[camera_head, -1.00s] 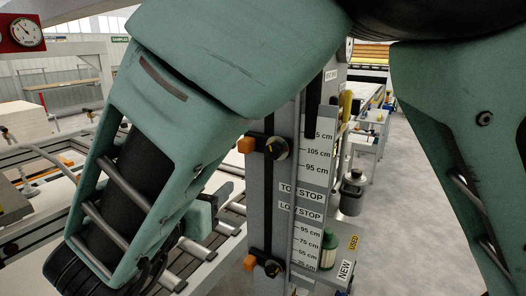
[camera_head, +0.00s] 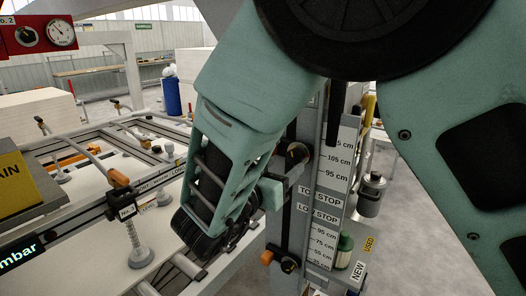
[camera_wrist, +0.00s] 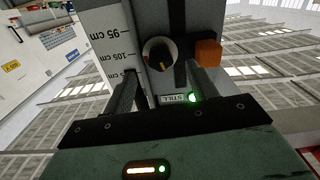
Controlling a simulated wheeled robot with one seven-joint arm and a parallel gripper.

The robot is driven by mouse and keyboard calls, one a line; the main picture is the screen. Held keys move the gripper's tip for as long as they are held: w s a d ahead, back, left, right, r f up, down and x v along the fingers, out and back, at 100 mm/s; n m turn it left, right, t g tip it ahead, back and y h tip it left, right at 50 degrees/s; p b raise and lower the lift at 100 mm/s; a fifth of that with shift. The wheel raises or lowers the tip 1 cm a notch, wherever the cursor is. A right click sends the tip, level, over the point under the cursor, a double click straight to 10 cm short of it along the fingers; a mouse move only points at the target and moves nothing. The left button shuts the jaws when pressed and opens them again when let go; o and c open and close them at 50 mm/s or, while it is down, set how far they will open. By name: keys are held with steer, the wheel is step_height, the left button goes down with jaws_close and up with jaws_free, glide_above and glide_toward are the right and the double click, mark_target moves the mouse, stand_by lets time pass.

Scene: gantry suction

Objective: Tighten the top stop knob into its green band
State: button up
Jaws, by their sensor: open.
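The top stop knob (camera_head: 298,153) sits on the upright post (camera_head: 330,130) beside the cm scale, at the upper stop. In the wrist view the knob (camera_wrist: 159,53) is round and dark, with a pale rim and small red and yellow marks. The stop's orange block (camera_wrist: 207,52) is just right of it. My gripper (camera_wrist: 168,82) is open. Its two fingers point at the stop, one either side of the knob in the picture, with the knob a little beyond the tips. I cannot tell contact. I cannot make out a green band clearly.
The low stop has an orange block (camera_head: 267,257) and a knob (camera_head: 289,265) further down the post. A small "STILL" plate (camera_wrist: 178,98) with a lit green lamp shows between the fingers. A suction frame fills the left, and a green bottle (camera_head: 344,250) stands right of the post.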

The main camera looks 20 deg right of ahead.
mark_target(292, 158)
steer(key=shift+p+x, duration=0.55)
steer(key=shift+x, duration=1.75)
steer(key=c, duration=1)
